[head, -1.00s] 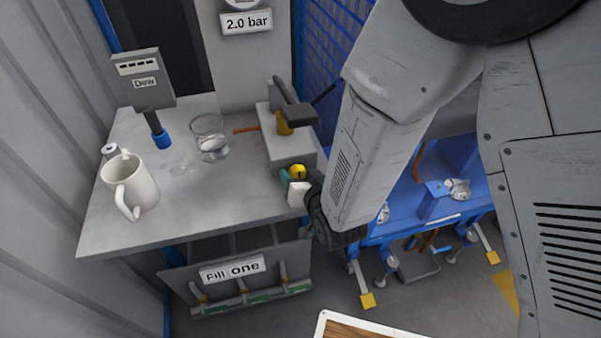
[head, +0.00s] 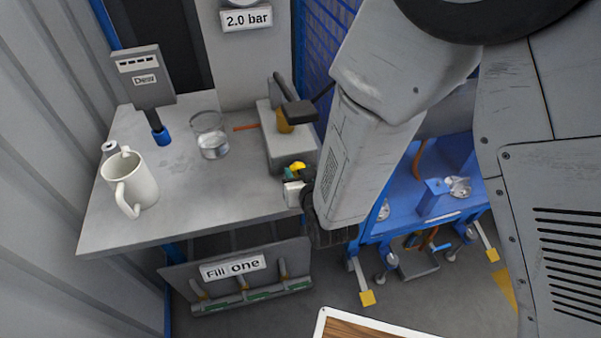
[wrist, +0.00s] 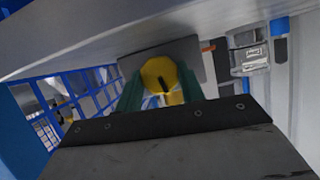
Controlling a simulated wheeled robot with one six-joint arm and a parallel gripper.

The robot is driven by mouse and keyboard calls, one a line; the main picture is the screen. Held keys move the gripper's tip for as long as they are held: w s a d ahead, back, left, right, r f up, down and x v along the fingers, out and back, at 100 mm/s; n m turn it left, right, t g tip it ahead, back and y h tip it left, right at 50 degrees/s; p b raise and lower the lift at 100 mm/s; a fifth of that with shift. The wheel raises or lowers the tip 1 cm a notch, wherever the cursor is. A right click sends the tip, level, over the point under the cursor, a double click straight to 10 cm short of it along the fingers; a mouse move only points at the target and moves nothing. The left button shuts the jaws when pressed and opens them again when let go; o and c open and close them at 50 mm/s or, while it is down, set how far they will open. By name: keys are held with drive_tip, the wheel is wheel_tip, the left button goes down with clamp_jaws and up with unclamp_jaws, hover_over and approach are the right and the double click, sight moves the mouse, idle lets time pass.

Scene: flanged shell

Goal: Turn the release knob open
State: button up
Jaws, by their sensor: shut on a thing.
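The round yellow release knob (head: 298,166) is on the front end of the grey block at the right edge of the bench. In the wrist view the knob (wrist: 158,74) shows a dark slot on its face. My gripper (head: 294,173) is at the knob, with a green finger on each side of it. It is shut on the knob, as the gripper (wrist: 160,88) in the wrist view also shows. My gripper partly hides the knob in the head view.
The grey block (head: 285,153) carries a dark lever (head: 297,109) above a brass-coloured part. A blue bench (head: 405,220) lies close to the right of my arm.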

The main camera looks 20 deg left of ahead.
drive_tip(key=n+t+h, duration=0.1)
drive_tip(key=n, duration=0.1)
drive_tip(key=shift+s+a+n+h, duration=0.1)
drive_tip(key=shift+a+n+h, duration=0.05)
drive_tip(key=shift+n+h, duration=0.25)
drive_tip(key=shift+f+n+t+h, duration=0.15)
drive_tip(key=shift+n+t+h, duration=0.55)
drive_tip(key=shift+n, duration=0.6)
drive_tip(key=o, duration=1)
drive_tip(key=shift+c, duration=0.2)
drive_tip(key=shift+s, duration=0.15)
drive_tip(key=v, duration=0.7)
drive_tip(key=shift+s, duration=0.25)
